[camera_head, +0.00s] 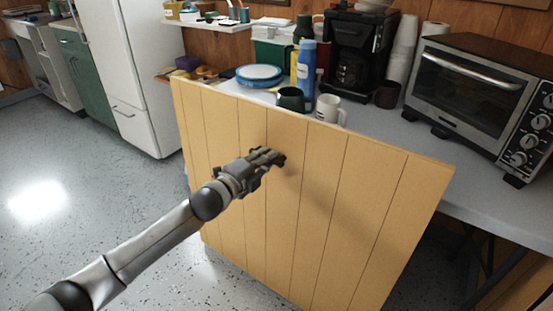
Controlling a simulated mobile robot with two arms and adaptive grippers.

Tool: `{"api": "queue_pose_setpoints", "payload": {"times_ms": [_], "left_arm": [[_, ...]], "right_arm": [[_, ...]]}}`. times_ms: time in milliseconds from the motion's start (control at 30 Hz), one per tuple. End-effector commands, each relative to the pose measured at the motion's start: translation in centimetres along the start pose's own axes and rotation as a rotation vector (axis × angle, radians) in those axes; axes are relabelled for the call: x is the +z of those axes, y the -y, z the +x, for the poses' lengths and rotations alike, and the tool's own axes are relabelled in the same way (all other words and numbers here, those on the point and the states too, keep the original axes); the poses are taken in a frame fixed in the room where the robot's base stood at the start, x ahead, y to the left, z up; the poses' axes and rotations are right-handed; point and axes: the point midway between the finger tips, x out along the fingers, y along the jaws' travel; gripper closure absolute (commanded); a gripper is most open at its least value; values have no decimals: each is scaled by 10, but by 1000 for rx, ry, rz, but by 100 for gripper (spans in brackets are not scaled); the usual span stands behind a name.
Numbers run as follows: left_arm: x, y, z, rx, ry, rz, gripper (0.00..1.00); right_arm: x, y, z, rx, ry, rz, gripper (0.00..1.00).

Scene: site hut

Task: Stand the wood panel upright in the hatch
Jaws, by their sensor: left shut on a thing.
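The wood panel (310,215) is a large light-yellow board with vertical grooves. It stands on edge in front of the grey table, leaning a little, and its lower right part runs out of the picture. My left gripper (272,160) is shut on the wood panel at the upper middle of its face. The fingers hide the exact place of the grip. No hatch can be made out. My right gripper is not in view.
The grey table (385,138) behind the panel bears a toaster oven (465,85), a coffee maker (358,50), mugs, bottles and a blue-rimmed plate (260,75). A white fridge (130,70) stands at the back left. The speckled floor (75,190) at left is clear.

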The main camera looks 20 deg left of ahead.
Motion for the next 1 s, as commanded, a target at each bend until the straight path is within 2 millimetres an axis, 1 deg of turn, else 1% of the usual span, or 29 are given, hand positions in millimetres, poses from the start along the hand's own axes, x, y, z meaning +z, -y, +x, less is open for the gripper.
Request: {"api": "queue_pose_setpoints", "payload": {"times_ms": [33,367,800,1000], "left_arm": [[0,8,0,-16,-3,1,100],[-1,8,-1,-18,-4,1,100],[-1,14,-17,-65,-3,2,100],[-1,16,-18,-68,-3,2,100]], "right_arm": [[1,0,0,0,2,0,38],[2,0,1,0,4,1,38],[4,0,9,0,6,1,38],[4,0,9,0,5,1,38]]}}
